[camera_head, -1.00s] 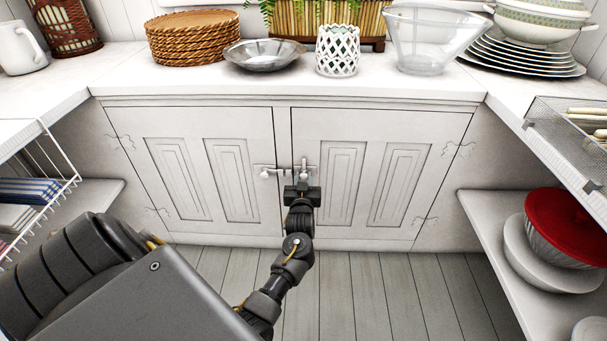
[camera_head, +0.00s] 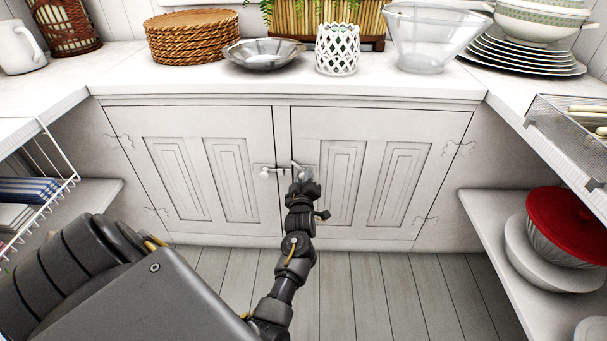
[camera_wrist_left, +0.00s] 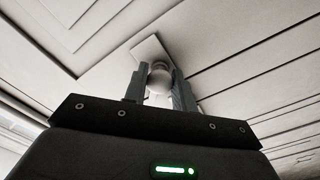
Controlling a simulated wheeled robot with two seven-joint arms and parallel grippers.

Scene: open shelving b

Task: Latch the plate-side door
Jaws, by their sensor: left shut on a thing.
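The plate-side door (camera_head: 384,165) is the right one of two white panelled doors under the counter and sits flush in its frame. Its small latch (camera_head: 297,167) is at its upper left edge. My left gripper (camera_head: 302,178) is at this latch, rolled to one side, and partly hides it. In the left wrist view my left gripper's fingers (camera_wrist_left: 160,88) are shut on a round pale knob (camera_wrist_left: 160,72) of the latch. My right gripper is not in view.
The left door (camera_head: 202,165) is also flush, with its own latch (camera_head: 266,171). Stacked plates (camera_head: 522,57) and a glass bowl (camera_head: 426,40) stand on the counter above. Shelves flank both sides, the right with a red bowl (camera_head: 568,225). The plank floor in front is clear.

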